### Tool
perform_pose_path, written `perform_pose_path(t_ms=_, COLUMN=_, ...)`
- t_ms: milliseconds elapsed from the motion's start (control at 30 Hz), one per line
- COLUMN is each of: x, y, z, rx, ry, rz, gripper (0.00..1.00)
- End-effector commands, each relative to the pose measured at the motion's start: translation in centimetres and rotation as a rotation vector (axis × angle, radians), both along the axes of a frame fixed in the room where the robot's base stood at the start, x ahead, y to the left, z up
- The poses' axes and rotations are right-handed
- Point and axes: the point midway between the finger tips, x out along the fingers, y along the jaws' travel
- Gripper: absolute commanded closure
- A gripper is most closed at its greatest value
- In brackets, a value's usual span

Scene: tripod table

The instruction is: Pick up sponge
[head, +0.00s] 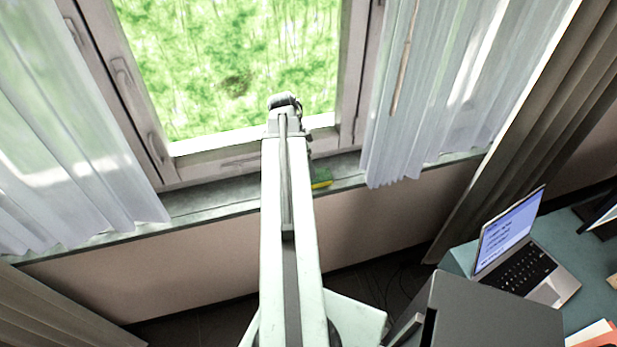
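The sponge (321,179), green with a yellow side, lies on the grey window sill, just right of my arm. Part of it may be hidden by the arm. My arm reaches straight out over the sill toward the window. Its far end, with my gripper (308,150), is by the sponge, but the fingers are mostly hidden behind the arm. I cannot tell whether they are open or shut, or whether they touch the sponge.
The window sill (215,206) runs across below the window. White curtains hang at the left (75,130) and right (425,100), reaching down to the sill. A laptop (520,262) stands on a teal desk at the lower right, near a dark grey cabinet (490,318).

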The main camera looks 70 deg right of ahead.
Motion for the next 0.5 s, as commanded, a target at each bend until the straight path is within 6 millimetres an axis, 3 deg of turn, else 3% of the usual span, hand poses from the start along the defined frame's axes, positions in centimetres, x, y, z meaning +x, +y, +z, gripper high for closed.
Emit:
perform_pose_path(t_ms=100, x=-2.1, y=-1.0, z=-0.1, rx=-0.014, ry=-0.002, rz=-0.081, gripper=0.15)
perform_pose_path(t_ms=233, x=-2.5, y=-1.2, z=-0.3, rx=-0.017, ry=-0.002, rz=-0.092, gripper=0.15)
perform_pose_path(t_ms=500, x=-3.2, y=-1.7, z=-2.9, rx=-0.016, ry=-0.002, rz=-0.094, gripper=0.15)
